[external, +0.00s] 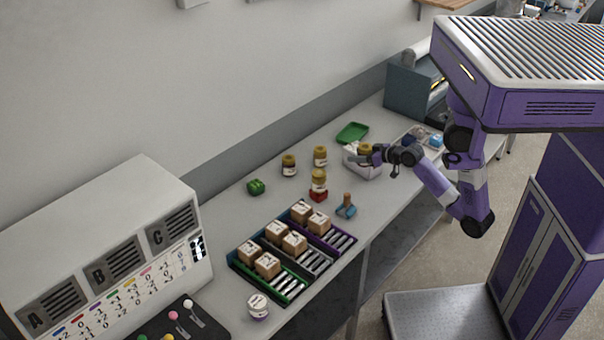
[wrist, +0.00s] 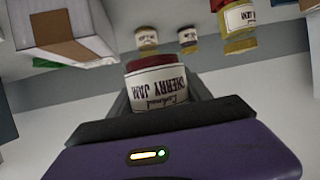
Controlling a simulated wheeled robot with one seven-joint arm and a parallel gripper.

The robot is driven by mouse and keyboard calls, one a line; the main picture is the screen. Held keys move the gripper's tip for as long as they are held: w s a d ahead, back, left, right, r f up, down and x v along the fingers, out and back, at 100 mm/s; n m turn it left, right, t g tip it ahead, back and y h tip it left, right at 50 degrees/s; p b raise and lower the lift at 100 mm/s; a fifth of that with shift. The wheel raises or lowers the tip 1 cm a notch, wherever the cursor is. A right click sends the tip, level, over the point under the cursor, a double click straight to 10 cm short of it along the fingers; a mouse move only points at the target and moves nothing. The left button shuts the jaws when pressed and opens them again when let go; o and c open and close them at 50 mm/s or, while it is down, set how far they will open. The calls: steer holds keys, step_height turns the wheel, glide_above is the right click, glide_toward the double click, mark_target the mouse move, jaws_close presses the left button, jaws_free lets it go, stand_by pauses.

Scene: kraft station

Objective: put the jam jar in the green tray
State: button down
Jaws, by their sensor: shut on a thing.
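My gripper (external: 366,159) is shut on the jam jar (wrist: 160,82), whose label reads cherry jam and appears inverted in the wrist view. Dark red shows at the jar's edge farthest from my gripper.
Other jars (external: 289,165) (external: 320,156) stand left of the bin, one (external: 319,178) on a red block (external: 318,196). A blue stamp-like tool (external: 346,207), a green block (external: 256,187) and a rack of boxes (external: 285,290) are nearer. A grey machine (external: 408,88) stands beyond the tray.

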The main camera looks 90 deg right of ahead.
steer(key=d+r+b, duration=0.2)
steer(key=d+r, duration=0.3)
steer(key=d, duration=0.7)
steer(key=d+r+m+g+h+b, duration=0.1)
steer(key=d+r+b, duration=0.3)
steer(key=d, duration=0.8)
steer(key=d+r+b, duration=0.1)
steer(key=d+r, duration=0.6)
steer(key=d, duration=0.5)
steer(key=shift+n+t+y, duration=0.8)
steer(key=shift+n+y, duration=0.1)
steer(key=f, duration=0.8)
steer(key=w+a+f, duration=0.1)
steer(key=f, duration=0.7)
steer(key=w+f+p, duration=0.1)
steer(key=f, duration=0.7)
steer(key=shift+a, duration=0.35)
steer(key=shift+f, duration=0.15)
steer(key=shift+f, duration=0.1)
steer(key=shift+f+b, duration=0.35)
steer(key=shift+b, duration=0.1)
steer(key=shift+f, duration=0.2)
